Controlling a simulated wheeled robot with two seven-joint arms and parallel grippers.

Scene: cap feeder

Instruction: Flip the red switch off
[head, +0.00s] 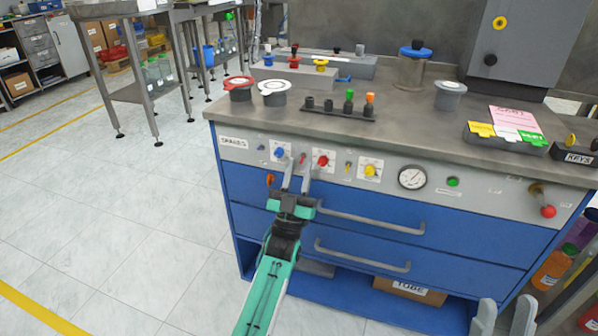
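The small red switch (302,157) is on the grey front panel (437,172) of the blue cabinet, between a blue knob (279,153) and a red knob (322,160). Its lever is tiny, and I cannot tell its position. My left gripper (300,163) reaches up to the panel, with its two fingers apart and the switch showing between the tips. I cannot tell whether a finger touches it. My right gripper (504,308) is at the lower right edge, its two grey fingers apart with nothing between them.
A yellow knob (370,170), a gauge (412,178), a green button (453,182) and a red-ended lever (546,208) are farther right on the panel. Drawer handles (370,218) stick out below. Jars and caps stand on the worktop (420,130). The floor at left is clear.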

